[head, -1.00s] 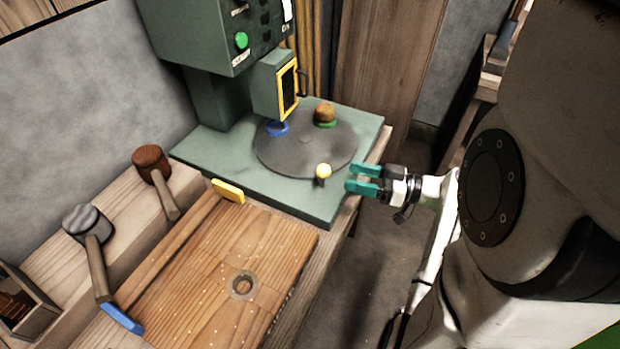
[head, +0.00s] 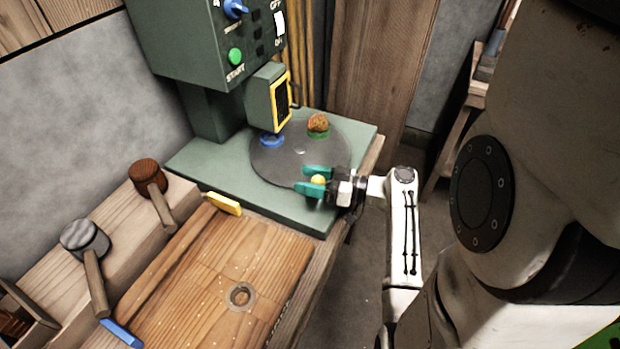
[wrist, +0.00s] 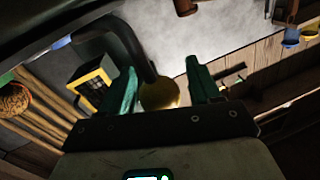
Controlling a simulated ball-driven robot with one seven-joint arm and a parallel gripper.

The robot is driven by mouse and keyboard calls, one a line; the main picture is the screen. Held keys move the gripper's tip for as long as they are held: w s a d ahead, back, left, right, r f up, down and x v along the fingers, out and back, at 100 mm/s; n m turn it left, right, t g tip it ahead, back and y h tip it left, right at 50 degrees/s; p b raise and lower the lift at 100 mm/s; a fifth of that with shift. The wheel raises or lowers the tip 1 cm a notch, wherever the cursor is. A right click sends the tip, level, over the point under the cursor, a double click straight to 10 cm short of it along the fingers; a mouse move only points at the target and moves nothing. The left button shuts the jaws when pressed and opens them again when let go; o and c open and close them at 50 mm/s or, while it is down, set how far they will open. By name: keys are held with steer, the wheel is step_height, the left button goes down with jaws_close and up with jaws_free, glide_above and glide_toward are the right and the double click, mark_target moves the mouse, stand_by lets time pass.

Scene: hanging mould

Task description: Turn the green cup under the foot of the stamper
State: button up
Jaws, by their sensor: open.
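The green cup (head: 319,133) sits on the far right part of the grey turntable (head: 284,168) with a brown lump in it. A blue cup (head: 271,141) sits on the turntable close to the stamper (head: 268,97), below its yellow-framed head. A yellow knob (head: 318,180) stands at the turntable's near edge. My gripper (head: 315,181) is open, with its teal fingers on either side of the knob; whether they touch it I cannot tell. In the wrist view the yellow knob (wrist: 159,94) shows between the fingertips.
The green control box (head: 205,40) with a START button rises behind the turntable. A wooden board (head: 205,275) with a round hole lies in front, with a yellow block (head: 224,204) at its back edge. Two mallets (head: 148,178) rest on the left ledge.

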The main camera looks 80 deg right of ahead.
jaws_close()
stand_by(0.5)
steer(key=shift+f, duration=0.1)
